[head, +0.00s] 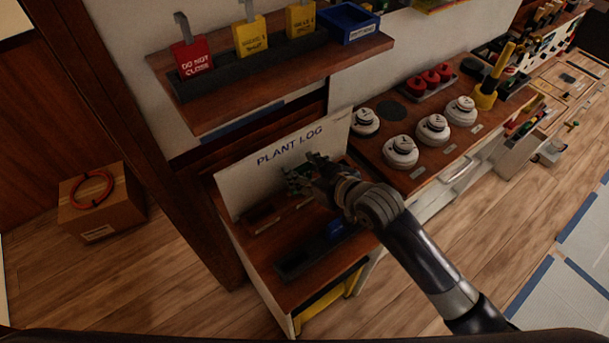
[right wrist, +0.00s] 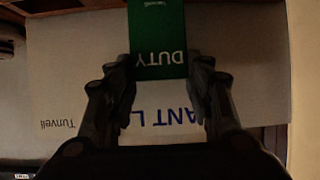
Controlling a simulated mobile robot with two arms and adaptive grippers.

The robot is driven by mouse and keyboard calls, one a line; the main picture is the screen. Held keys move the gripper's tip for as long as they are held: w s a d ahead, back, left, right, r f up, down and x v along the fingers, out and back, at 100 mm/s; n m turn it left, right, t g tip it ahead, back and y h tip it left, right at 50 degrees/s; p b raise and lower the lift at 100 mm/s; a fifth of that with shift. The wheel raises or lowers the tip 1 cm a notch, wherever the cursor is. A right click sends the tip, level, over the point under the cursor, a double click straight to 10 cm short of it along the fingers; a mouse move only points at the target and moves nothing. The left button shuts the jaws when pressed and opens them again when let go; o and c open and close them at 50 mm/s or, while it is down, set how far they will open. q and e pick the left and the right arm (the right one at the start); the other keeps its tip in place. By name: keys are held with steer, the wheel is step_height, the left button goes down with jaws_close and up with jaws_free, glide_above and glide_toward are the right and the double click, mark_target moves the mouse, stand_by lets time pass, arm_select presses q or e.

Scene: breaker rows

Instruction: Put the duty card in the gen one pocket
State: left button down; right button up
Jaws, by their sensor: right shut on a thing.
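The green duty card (right wrist: 157,30), with white "DUTY" lettering, is between the fingers of my right gripper (right wrist: 160,66) in the right wrist view. The gripper is shut on its lettered end. In the head view my right gripper (head: 316,178) is in front of the white "PLANT LOG" board (head: 288,146), above the small desk, and a bit of green card (head: 297,180) shows beside it. I cannot make out a gen one pocket label. My left gripper is not in view.
On the desk are a brown wooden holder (head: 262,217) and a dark tray (head: 294,268) with a blue item (head: 338,229) near it. A shelf (head: 290,75) with red and yellow tags overhangs behind. White round knobs (head: 401,152) stand on the counter to the right.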

step_height(320, 180, down, 3)
steer(key=shift+r+p, duration=0.1)
steer(key=shift+p, duration=0.4)
steer(key=shift+f, duration=0.35)
steer(key=shift+f, duration=0.15)
steer(key=o, duration=1.1)
steer(key=shift+c, duration=0.2)
steer(key=b+v, duration=0.1)
steer(key=v, duration=1.1)
steer(key=shift+b, duration=0.35)
